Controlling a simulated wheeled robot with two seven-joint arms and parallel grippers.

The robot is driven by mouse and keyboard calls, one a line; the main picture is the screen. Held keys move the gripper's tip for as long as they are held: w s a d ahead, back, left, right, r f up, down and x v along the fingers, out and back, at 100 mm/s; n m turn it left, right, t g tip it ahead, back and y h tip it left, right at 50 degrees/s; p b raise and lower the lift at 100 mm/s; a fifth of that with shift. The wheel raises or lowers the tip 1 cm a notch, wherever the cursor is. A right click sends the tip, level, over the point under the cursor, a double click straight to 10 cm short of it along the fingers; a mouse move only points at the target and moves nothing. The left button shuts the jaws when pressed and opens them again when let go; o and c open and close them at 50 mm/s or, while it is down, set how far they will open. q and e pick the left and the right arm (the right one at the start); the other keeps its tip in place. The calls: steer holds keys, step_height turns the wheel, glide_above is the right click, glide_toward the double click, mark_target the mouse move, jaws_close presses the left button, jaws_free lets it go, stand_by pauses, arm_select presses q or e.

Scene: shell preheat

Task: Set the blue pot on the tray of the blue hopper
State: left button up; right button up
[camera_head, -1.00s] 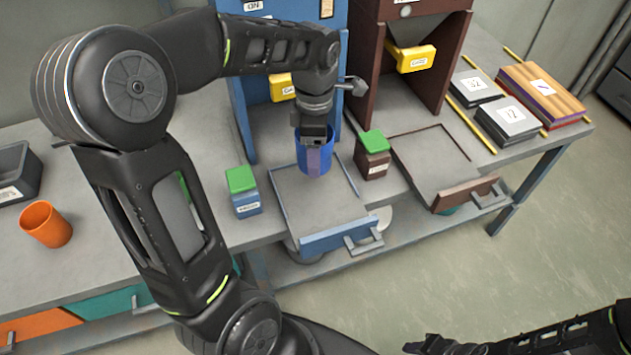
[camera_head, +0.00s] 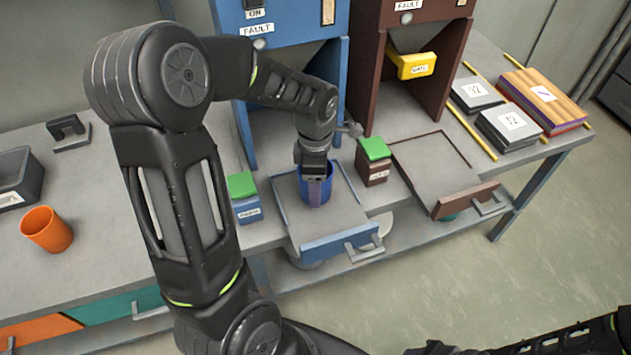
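The blue pot (camera_head: 326,191) is upright over the back-middle part of the tray (camera_head: 325,223) that extends from the blue hopper (camera_head: 336,60). Its bottom looks on or just above the tray floor; I cannot tell whether they touch. My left gripper (camera_head: 314,178) points down at the pot, with a finger against its near wall, and appears shut on it. The gripper hides part of the pot's rim. My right gripper (camera_head: 432,348) is at the bottom edge, partly cut off, and its fingers are unclear.
Small boxes with green tops stand left (camera_head: 243,198) and right (camera_head: 373,161) of the tray. The brown hopper (camera_head: 455,60) with its own tray (camera_head: 435,170) is to the right. An orange cup (camera_head: 46,229) and dark bin (camera_head: 18,178) are at left.

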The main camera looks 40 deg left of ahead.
arm_select(q)
steer(key=shift+f, duration=0.2)
steer(key=o, duration=1.4)
steer(key=shift+r, duration=0.2)
step_height(320, 180, up, 12)
steer(key=shift+r, duration=0.1)
